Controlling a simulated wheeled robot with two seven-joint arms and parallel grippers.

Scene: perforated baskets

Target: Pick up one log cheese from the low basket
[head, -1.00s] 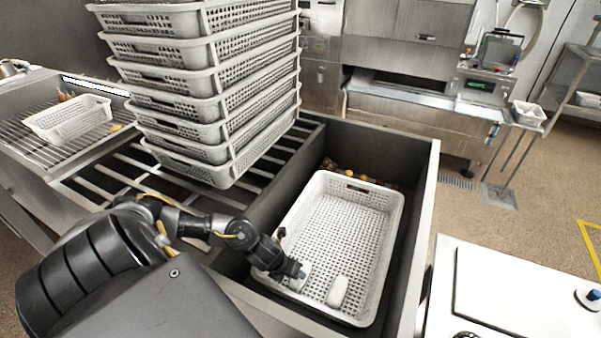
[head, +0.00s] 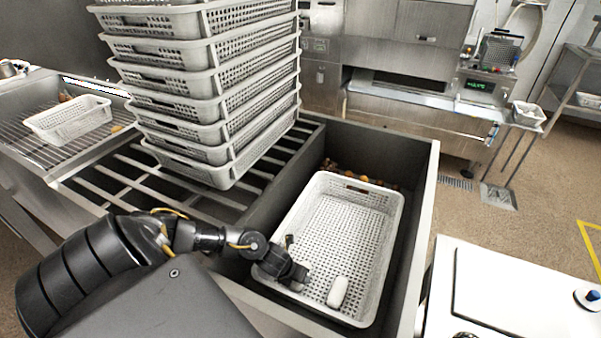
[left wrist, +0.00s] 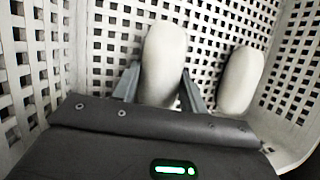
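The low basket (head: 391,235) is a light grey perforated tray in the dark-walled bay at the centre right. Two pale log cheeses lie on its floor near the front end. One log cheese (left wrist: 164,50) lies between the two fingers of my left gripper (left wrist: 160,88), close to both; whether they press on it is not clear. In the head view my left gripper (head: 296,279) is down inside the basket and mostly hides that cheese. The other log cheese (head: 338,291) lies free to the right, also in the left wrist view (left wrist: 241,80). My right gripper is not in view.
A tall stack of grey baskets (head: 215,110) stands on the slatted rack at left. Another basket (head: 68,120) sits farther left. The bay's dark wall (head: 412,215) runs along the right. The low basket's far half is empty.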

